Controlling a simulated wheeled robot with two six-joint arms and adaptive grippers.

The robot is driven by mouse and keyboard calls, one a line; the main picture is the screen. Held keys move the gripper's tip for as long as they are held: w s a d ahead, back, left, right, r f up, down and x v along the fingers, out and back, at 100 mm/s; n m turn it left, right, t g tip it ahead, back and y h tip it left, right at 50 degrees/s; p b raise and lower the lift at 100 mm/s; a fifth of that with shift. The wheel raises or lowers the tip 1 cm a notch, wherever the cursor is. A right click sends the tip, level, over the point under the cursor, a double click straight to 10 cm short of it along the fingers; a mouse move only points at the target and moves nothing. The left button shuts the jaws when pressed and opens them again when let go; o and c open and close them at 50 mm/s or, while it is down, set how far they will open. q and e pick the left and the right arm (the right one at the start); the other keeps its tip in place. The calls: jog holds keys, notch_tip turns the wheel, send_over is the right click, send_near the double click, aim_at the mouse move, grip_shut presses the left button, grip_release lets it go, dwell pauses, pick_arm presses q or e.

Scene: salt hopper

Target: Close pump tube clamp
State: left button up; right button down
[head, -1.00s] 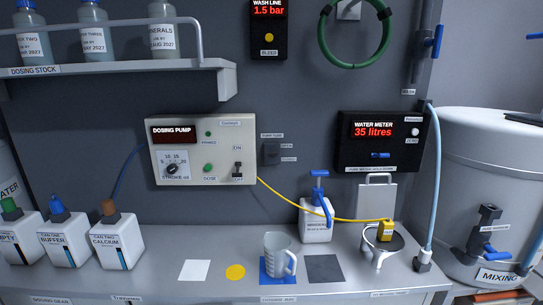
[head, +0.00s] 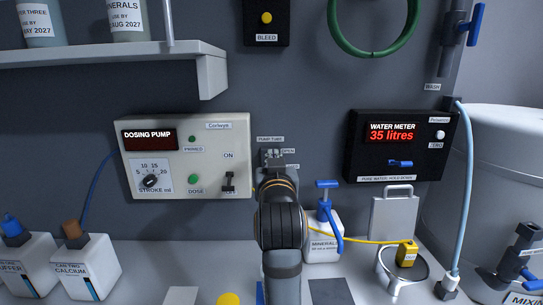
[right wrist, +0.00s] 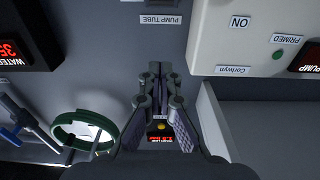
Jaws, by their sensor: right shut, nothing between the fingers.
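The pump tube clamp is a small dark fitting on the grey wall, right of the dosing pump (head: 188,155). In the head view my right gripper (head: 273,156) stands in front of it and hides most of it. Its PUMP TUBE label (head: 270,139) and OPEN label (head: 288,151) show beside the fingertips. In the right wrist view, which is upside down, my right gripper (right wrist: 160,68) is shut and empty, with the PUMP TUBE label (right wrist: 160,20) beyond its tips. I cannot tell whether it touches the clamp. My left gripper is not in view.
The water meter (head: 400,146) is on the wall to the right. A shelf (head: 110,55) juts out at upper left.

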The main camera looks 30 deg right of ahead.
jog(key=p+x, duration=0.1)
jog(key=x, duration=0.2)
jog(key=p+x, duration=0.1)
jog(key=x, duration=0.3)
jog(key=p+x, duration=0.1)
jog(key=x, duration=0.3)
jog(key=shift+f+p, duration=0.4)
jog(key=shift+f, duration=0.05)
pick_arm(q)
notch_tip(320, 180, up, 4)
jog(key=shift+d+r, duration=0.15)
pick_arm(e)
jog(key=f, duration=0.2)
jog(key=s+a+f, duration=0.1)
jog(key=shift+f, duration=0.35)
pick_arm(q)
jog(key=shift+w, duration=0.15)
pick_arm(e)
jog(key=shift+d, duration=0.1)
